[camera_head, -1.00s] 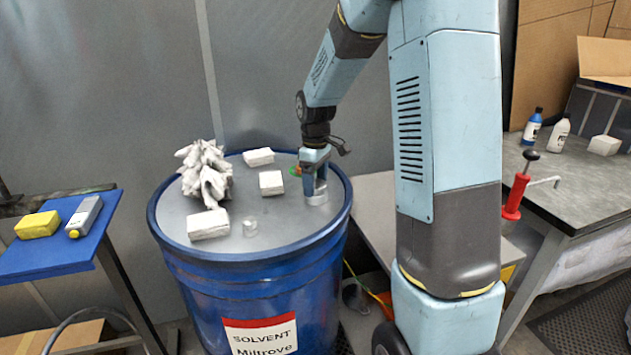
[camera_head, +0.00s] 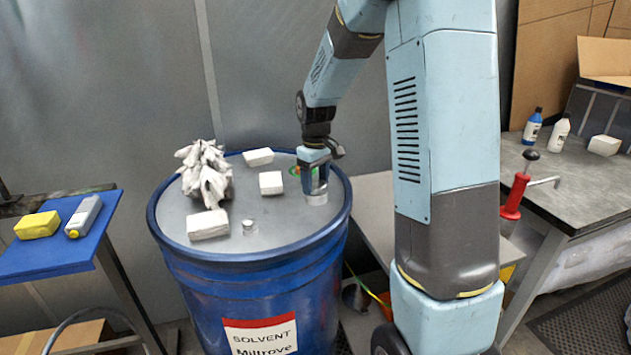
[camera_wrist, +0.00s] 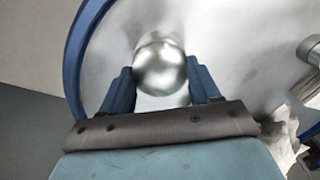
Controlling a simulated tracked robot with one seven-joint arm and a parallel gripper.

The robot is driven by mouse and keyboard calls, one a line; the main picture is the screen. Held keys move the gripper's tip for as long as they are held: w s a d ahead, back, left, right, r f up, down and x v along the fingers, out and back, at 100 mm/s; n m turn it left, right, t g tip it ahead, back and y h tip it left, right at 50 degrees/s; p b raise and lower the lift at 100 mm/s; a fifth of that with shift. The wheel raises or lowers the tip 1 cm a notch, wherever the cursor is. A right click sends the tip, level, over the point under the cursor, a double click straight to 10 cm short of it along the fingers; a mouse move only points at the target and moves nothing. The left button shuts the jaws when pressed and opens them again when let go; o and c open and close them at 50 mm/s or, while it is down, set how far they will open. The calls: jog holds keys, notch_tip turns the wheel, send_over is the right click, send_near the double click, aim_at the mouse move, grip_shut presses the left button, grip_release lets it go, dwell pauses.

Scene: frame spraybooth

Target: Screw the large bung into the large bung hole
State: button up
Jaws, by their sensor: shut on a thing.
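The blue solvent drum (camera_head: 252,262) stands upright with a grey top. My gripper (camera_head: 315,186) points down at the right side of the drum top. It is shut on the large bung (camera_head: 316,198), a round silvery metal piece. In the wrist view the bung (camera_wrist: 160,68) sits between the two blue fingers of my gripper (camera_wrist: 162,88), close to the drum's blue rim (camera_wrist: 78,50). The large bung hole is hidden beneath the bung and gripper, so I cannot tell how deep the bung sits. A smaller metal fitting (camera_head: 249,227) is near the front of the drum top.
A crumpled pale rag (camera_head: 205,172) and white blocks (camera_head: 208,224) lie on the drum top. A blue stand (camera_head: 55,250) with a yellow item (camera_head: 37,225) and a grey bottle (camera_head: 84,216) is at left. A grey workbench (camera_head: 585,185) is at right.

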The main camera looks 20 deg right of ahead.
jog(key=shift+m, duration=0.7)
jog(key=shift+a, duration=0.1)
jog(key=m, duration=0.4)
jog(key=shift+m, duration=0.3)
jog(key=m, duration=0.4)
jog(key=shift+m, duration=0.3)
